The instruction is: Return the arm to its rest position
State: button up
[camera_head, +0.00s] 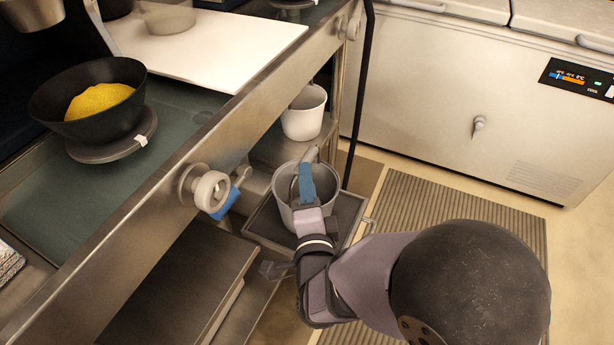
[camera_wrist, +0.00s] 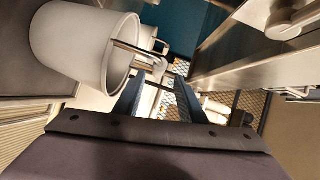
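My gripper (camera_head: 306,172) has blue fingers and is over a grey metal pot (camera_head: 283,212) on a low dark tray beside the counter. In the wrist view, the two fingers of my gripper (camera_wrist: 158,92) stand apart with a gap between them, and I see nothing held. A light grey pot (camera_wrist: 75,50) is at the upper left of that view, close to the left finger. A thin metal handle (camera_wrist: 135,50) shows at its mouth. My gripper hides part of the pot in the head view. Whether a finger touches the pot or handle is unclear.
A white pot (camera_head: 304,112) stands behind the grey one. The counter's metal edge (camera_head: 150,210) with a round knob (camera_head: 211,191) is left of my gripper. A black bowl (camera_head: 110,125) of yellow food (camera_head: 98,101) is on the counter. Open floor with a ribbed mat (camera_head: 440,205) lies right.

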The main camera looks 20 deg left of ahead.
dwell(0.4)
jog(key=w+d+f+g+h+b, duration=0.1)
jog(key=w+d+f+h+b, duration=0.1)
jog(key=w+d+f, duration=0.3)
jog(key=w+d+f+g+h+b, duration=0.1)
jog(key=w+d+f+h+b, duration=0.1)
jog(key=d, duration=0.4)
jog(key=s+d+f+n+g+h+p, duration=0.1)
jog(key=s+d+f+n+g, duration=0.15)
jog(key=d, duration=0.25)
jog(key=s+d+f+n+g+h+p, duration=0.1)
jog(key=d+f+n+g, duration=0.15)
jog(key=d, duration=0.25)
jog(key=s+d+n+g+h+p, duration=0.2)
jog(key=s+d+n+g, duration=0.45)
jog(key=s+d, duration=0.8)
notch_tip(320, 180, up, 28)
jog(key=m+g+p, duration=0.1)
jog(key=p, duration=2.7)
jog(key=shift+w, duration=0.3)
jog(key=shift+f, duration=0.2)
